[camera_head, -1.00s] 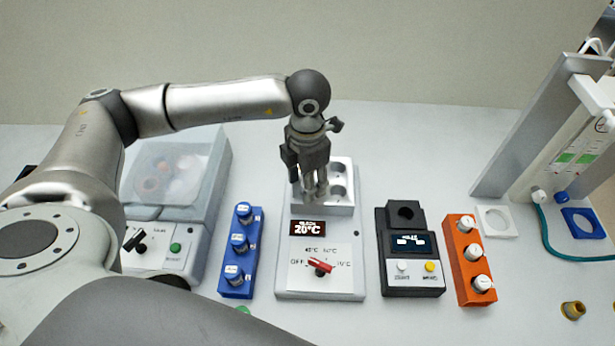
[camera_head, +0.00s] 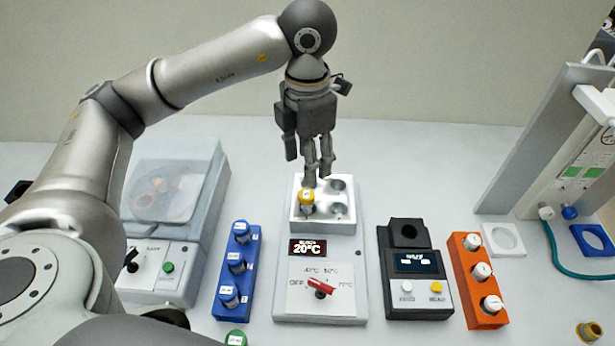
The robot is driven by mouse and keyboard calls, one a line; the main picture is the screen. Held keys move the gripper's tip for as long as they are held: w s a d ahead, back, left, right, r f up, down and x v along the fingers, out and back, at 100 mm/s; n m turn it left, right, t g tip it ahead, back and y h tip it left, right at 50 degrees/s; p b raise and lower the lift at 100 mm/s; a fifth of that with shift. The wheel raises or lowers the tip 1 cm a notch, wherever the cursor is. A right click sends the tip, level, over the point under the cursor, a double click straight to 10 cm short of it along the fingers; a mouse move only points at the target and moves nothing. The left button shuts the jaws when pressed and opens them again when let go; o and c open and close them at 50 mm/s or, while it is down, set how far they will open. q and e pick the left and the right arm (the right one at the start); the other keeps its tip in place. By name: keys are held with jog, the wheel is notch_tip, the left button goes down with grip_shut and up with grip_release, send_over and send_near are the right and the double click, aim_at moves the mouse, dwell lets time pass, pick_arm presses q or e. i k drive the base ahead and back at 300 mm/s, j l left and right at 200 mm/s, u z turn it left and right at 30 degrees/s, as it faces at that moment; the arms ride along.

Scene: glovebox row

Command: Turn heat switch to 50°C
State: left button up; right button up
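The heat switch is a red knob (camera_head: 320,287) on the front panel of a white heating block unit (camera_head: 347,308). Its handle slants from upper left, near OFF, to lower right; which end is the pointer is unclear. Labels sit around it, including one that seems to read 50°C. The display (camera_head: 307,247) above reads 20°C. A yellow-capped vial (camera_head: 307,196) stands in the front left well of the block. My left gripper (camera_head: 318,180) hangs just above and behind the vial, fingers slightly apart and apparently empty. My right gripper is out of view.
A blue vial rack (camera_head: 238,265) stands left of the heater, beside a covered device (camera_head: 180,185). A black device (camera_head: 412,280) and an orange rack (camera_head: 475,278) stand to the right. Table behind the heater is clear.

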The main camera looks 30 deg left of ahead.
aim_at(323, 287)
jog(key=k, duration=2)
